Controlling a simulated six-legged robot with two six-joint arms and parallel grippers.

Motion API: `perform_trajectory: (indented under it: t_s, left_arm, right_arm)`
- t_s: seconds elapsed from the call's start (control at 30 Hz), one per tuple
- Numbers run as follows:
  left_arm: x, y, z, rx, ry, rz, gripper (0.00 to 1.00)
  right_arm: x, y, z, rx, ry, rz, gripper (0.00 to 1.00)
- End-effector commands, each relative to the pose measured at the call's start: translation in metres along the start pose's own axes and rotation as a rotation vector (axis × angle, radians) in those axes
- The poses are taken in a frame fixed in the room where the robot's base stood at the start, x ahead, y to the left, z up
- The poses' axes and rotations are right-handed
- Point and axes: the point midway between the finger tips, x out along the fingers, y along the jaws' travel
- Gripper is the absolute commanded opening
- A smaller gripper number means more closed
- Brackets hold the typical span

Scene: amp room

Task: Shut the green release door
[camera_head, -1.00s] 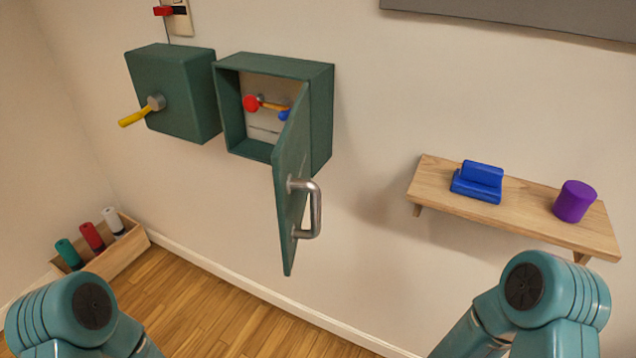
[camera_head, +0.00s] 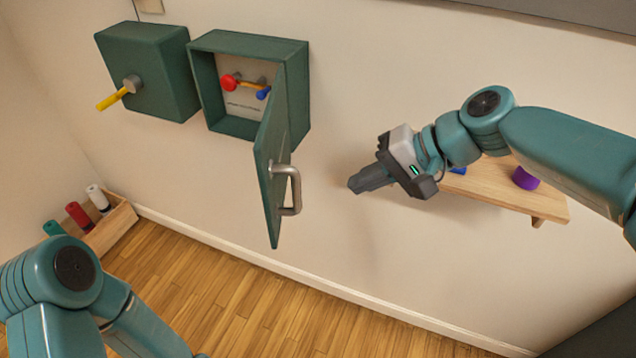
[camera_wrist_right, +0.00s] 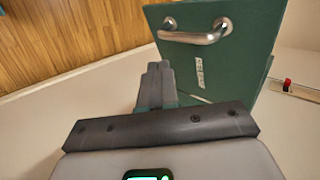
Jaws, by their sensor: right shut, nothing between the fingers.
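The green release door (camera_head: 268,160) stands swung open from the right side of its green wall box (camera_head: 207,85), jutting out toward me. Its metal handle (camera_head: 291,187) is on the face turned to the right. Inside the box a red knob (camera_head: 229,82) and a blue knob (camera_head: 263,93) show. My right gripper (camera_head: 355,185) is shut and empty, to the right of the handle and apart from it. In the right wrist view the door (camera_wrist_right: 235,75) and handle (camera_wrist_right: 200,34) lie beyond the closed fingers (camera_wrist_right: 158,82). Of my left arm only links show; its gripper is out of view.
A second green box (camera_head: 150,65) with a yellow lever (camera_head: 111,100) is on the wall to the left. A wooden shelf (camera_head: 510,190) with a purple cylinder (camera_head: 525,179) and a mostly hidden blue object is behind my right arm. A wooden crate (camera_head: 112,230) holds several cylinders.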

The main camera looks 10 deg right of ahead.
Motion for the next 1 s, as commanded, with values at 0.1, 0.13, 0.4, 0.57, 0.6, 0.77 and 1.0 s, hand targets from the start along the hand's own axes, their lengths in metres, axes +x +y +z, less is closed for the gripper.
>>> perform_trajectory:
  t_s: [0.1, 0.13, 0.4, 0.57, 0.6, 0.77, 1.0]
  left_arm:
    - [-0.003, 0.001, 0.000, 0.000, 0.000, 0.000, 0.40]
    - [-0.004, 0.001, 0.000, 0.000, 0.000, 0.000, 0.40]
    - [-0.017, 0.006, 0.000, 0.000, 0.000, 0.000, 0.40]
    - [-0.019, 0.007, 0.000, 0.000, 0.000, 0.000, 0.40]
    - [-0.019, 0.007, 0.000, 0.000, 0.000, 0.000, 0.40]
    - [-0.019, 0.007, 0.000, 0.000, 0.000, 0.000, 0.40]
    - [-0.019, 0.007, 0.000, 0.000, 0.000, 0.000, 0.40]
  right_arm:
    - [0.028, 0.000, 0.001, -0.001, -0.006, 0.002, 0.00]
    - [0.034, 0.000, 0.001, 0.000, -0.006, 0.003, 0.00]
    - [0.071, -0.020, 0.000, -0.002, -0.002, 0.002, 0.00]
    - [0.080, -0.026, 0.000, -0.001, 0.000, 0.001, 0.00]
    - [0.081, -0.026, 0.000, 0.000, 0.000, 0.002, 0.00]
    - [0.082, -0.027, 0.000, 0.000, 0.000, 0.001, 0.00]
    - [0.082, -0.027, 0.000, 0.000, 0.000, 0.001, 0.00]
